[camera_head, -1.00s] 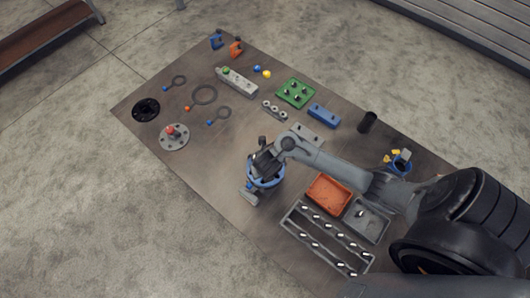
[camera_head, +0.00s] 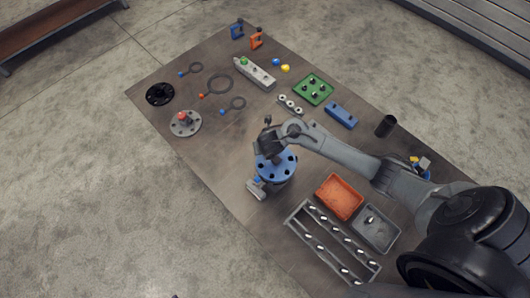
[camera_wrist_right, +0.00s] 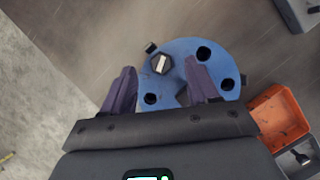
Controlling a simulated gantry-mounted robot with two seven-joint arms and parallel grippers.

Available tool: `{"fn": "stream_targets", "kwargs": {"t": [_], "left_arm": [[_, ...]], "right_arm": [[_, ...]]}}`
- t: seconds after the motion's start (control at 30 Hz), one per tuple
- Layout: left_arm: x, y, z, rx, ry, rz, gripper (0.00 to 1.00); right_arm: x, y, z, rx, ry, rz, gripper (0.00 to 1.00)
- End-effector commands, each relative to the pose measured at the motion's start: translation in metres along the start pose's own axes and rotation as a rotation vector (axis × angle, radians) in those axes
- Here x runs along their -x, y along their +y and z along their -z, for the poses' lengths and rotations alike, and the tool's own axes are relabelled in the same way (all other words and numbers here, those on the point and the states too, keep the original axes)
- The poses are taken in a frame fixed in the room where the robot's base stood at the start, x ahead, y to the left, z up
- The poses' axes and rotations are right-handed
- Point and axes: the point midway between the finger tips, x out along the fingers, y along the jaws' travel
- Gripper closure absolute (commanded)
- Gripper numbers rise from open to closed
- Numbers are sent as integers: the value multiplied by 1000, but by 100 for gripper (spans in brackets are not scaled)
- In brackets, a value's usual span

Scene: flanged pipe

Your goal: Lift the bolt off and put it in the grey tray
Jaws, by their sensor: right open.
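The blue flange (camera_head: 284,168) with several bolt holes sits on the pipe on the table; it also shows in the right wrist view (camera_wrist_right: 205,60). One dark hex-headed bolt (camera_wrist_right: 160,64) sits in a hole of the flange; the other visible holes are empty. My right gripper (camera_head: 268,148) is above the flange's upper left edge. In the right wrist view the gripper (camera_wrist_right: 162,84) is open, fingers apart, with the bolt head seen between and just beyond the fingertips. The grey tray (camera_head: 389,242) has one bolt in it. My left gripper is not in view.
An orange tray (camera_head: 340,184) stands beside the grey tray. A rack with several bolts (camera_head: 306,238) is in front of them. A green block (camera_head: 313,82), blue block (camera_head: 341,109) and black cup (camera_head: 385,126) stand behind.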

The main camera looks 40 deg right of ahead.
Motion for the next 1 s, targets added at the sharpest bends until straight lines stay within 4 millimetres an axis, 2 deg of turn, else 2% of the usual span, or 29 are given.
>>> {"fn": "stream_targets", "kwargs": {"t": [0.1, 0.23, 0.57, 0.93, 1.0], "left_arm": [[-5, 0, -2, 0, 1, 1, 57], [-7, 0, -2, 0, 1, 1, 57], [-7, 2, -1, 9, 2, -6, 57], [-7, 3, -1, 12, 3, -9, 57], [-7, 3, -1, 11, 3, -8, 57]], "right_arm": [[-17, -1, 3, -1, 0, 2, 40], [-28, -1, 2, -1, -1, 2, 40], [-32, -1, 2, 0, -1, 0, 42], [-32, -1, 2, 0, -1, 0, 99], [-32, -1, 2, -1, -1, 0, 100]]}}
